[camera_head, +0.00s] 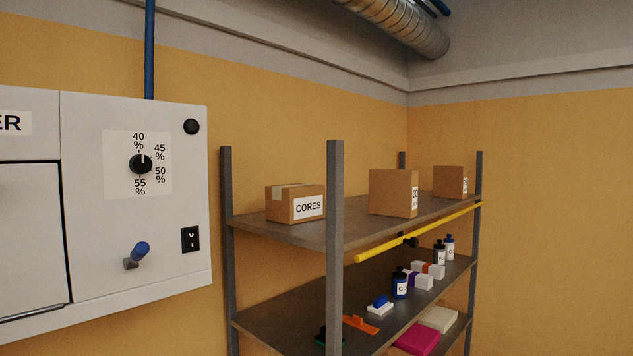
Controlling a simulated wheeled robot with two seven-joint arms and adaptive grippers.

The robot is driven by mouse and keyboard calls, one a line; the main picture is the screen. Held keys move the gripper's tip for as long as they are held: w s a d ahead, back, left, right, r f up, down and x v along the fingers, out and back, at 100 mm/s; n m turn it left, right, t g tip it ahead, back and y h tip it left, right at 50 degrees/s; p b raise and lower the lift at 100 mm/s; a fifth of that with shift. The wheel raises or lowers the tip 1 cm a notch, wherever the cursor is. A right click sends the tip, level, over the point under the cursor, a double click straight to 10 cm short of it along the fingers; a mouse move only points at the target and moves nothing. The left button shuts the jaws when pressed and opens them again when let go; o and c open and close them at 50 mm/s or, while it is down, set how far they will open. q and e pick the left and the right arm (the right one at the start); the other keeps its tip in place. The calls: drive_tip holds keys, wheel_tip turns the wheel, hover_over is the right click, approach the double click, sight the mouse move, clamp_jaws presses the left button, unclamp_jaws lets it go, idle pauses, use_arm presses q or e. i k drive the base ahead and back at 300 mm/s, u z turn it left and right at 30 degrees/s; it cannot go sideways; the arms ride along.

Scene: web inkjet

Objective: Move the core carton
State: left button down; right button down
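A brown cardboard carton with a white label reading "CORES" (292,206) sits on the top shelf (350,222) of a grey rack, near its left end. Two more brown cartons stand on the same shelf: a taller one (391,193) in the middle and a smaller one (448,182) at the far right. Their labels face right and are too oblique to read in full. Neither of my grippers shows in the head view.
A front post (335,270) stands just right of the CORES carton. A yellow bar (420,232) runs along the shelf front. The lower shelves hold bottles (400,286), small boxes and a magenta item (417,338). A white machine (90,240) with a dial and blue-tipped lever fills the left.

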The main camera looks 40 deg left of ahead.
sight(291, 204)
drive_tip(key=u, duration=0.25)
drive_tip(key=i, duration=0.7)
drive_tip(key=u, duration=0.45)
